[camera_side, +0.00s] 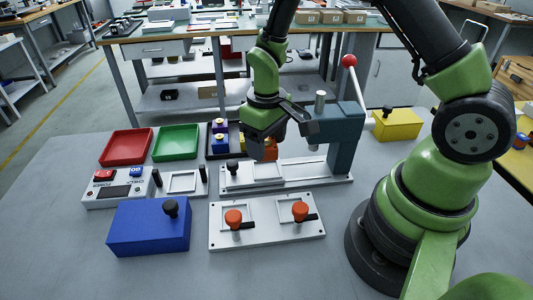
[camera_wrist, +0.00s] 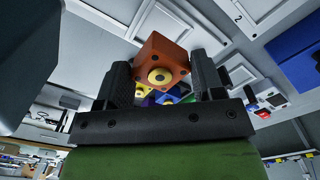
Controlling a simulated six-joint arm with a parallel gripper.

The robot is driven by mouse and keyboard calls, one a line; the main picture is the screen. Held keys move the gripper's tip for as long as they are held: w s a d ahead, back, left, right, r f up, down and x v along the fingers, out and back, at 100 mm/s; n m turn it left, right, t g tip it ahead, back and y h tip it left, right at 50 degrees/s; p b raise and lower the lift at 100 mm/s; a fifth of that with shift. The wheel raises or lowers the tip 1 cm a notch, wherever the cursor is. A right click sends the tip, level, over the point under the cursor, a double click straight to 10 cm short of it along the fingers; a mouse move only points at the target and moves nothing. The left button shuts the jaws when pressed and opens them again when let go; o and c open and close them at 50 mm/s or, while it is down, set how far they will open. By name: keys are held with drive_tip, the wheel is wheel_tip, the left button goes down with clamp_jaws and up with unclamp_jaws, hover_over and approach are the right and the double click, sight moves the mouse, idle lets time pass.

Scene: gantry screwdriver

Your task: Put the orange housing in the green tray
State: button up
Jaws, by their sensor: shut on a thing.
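The orange housing (camera_wrist: 160,62) is a small block with a round yellow centre. In the wrist view it sits between the two fingers of my gripper (camera_wrist: 163,80), which is shut on it. In the side view the housing (camera_side: 270,150) is partly hidden by my gripper (camera_side: 264,143), which is over the rear part of the white fixture, left of the teal press. The green tray (camera_side: 176,141) lies empty on the table to the left, beside a red tray.
The red tray (camera_side: 126,147) is empty. A dark tray (camera_side: 226,154) with coloured blocks stands between the green tray and my gripper. The teal press (camera_side: 343,130) has a red-knobbed lever. A blue box (camera_side: 150,228) and a white plate (camera_side: 268,224) with orange knobs are in front.

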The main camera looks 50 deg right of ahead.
wheel_tip(320, 180, up, 10)
drive_tip(key=s+a, duration=0.1)
drive_tip(key=a, duration=0.1)
hover_over(200, 266)
wheel_tip(200, 266, down, 7)
wheel_tip(200, 266, down, 10)
drive_tip(key=shift+r, duration=0.2)
drive_tip(key=shift+f, duration=0.15)
drive_tip(key=o, duration=1.1)
drive_tip(key=shift+c, duration=0.2)
